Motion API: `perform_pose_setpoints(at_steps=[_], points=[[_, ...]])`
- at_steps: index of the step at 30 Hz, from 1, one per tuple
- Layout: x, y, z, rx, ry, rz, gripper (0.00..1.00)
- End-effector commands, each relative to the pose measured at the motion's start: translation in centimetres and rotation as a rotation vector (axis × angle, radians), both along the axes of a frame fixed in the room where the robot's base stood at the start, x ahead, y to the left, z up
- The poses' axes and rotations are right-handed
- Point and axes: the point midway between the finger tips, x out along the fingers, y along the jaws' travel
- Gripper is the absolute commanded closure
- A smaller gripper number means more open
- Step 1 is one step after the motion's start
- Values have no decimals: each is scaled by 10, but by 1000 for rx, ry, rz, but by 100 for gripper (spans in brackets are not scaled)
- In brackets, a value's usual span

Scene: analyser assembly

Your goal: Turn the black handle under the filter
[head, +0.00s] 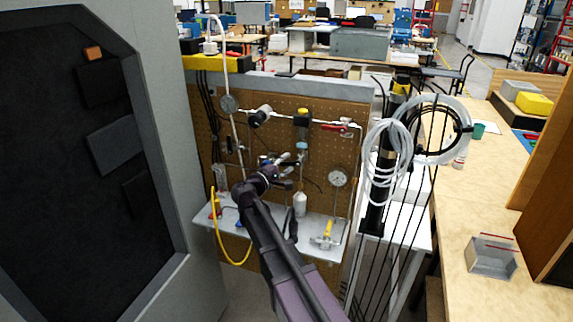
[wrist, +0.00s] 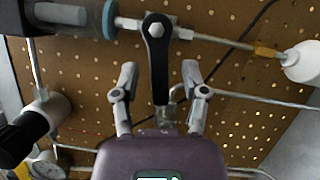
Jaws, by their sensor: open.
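The black handle (wrist: 158,65) hangs from a metal valve fitting in the wrist view. It lies between the two fingers of my open gripper (wrist: 159,85), with a gap on each side. The filter (wrist: 70,14), a clear body with a blue ring, is at the upper left of the wrist view, in line with the valve. In the head view the filter (head: 302,125) is on the pegboard, and my gripper (head: 287,168) is just below it. The handle is hard to make out there beside my gripper.
A white bottle (wrist: 303,62) is at the valve line's other end. A black regulator (wrist: 28,128) is at the wrist view's lower left.

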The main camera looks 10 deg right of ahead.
Motion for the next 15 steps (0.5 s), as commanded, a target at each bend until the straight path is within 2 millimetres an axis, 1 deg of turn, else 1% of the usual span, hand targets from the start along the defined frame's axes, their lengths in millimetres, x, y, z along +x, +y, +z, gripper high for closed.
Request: perform_pose_setpoints(at_steps=[3, 4, 5, 6, 8, 9, 15], points=[[0, 0, 0, 0, 0, 0, 43], [0, 0, 0, 0, 0, 0, 49], [0, 0, 0, 0, 0, 0, 58], [0, 0, 0, 0, 0, 0, 70], [0, 0, 0, 0, 0, 0, 87], [0, 0, 0, 0, 0, 0, 99], [0, 0, 0, 0, 0, -1, 100]])
